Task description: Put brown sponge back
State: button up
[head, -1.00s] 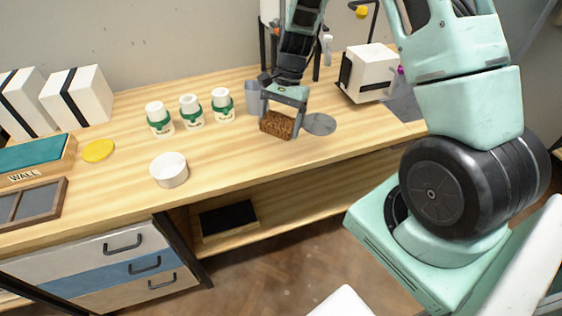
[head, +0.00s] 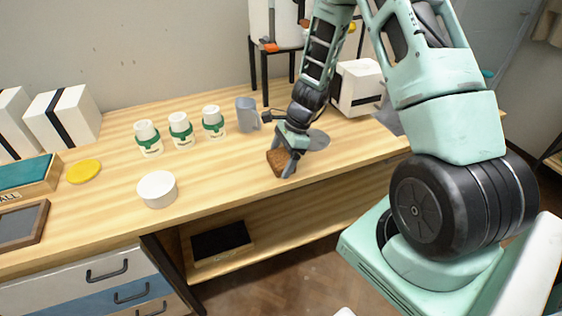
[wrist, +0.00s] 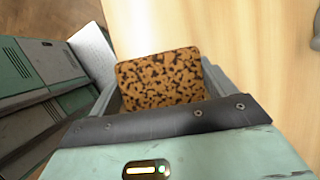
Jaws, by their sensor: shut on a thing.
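The brown sponge (head: 279,161) is a speckled brown block with dark spots. My gripper (head: 287,165) is shut on it over the wooden table (head: 225,165), near the front edge. In the wrist view the sponge (wrist: 162,78) sits between the fingers and its broad speckled face shows. I cannot tell whether its underside touches the table. A round grey disc (head: 318,139) lies on the table just to the right of my gripper.
A grey cup (head: 247,114) stands behind my gripper. Several white jars with green bands (head: 181,130) stand left of it. A white box-shaped device (head: 357,88) stands behind right. The table between bowl and sponge is clear.

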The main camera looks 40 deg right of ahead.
jog(key=shift+f, duration=0.55)
jog(key=shift+f, duration=0.15)
jog(key=o, duration=0.9)
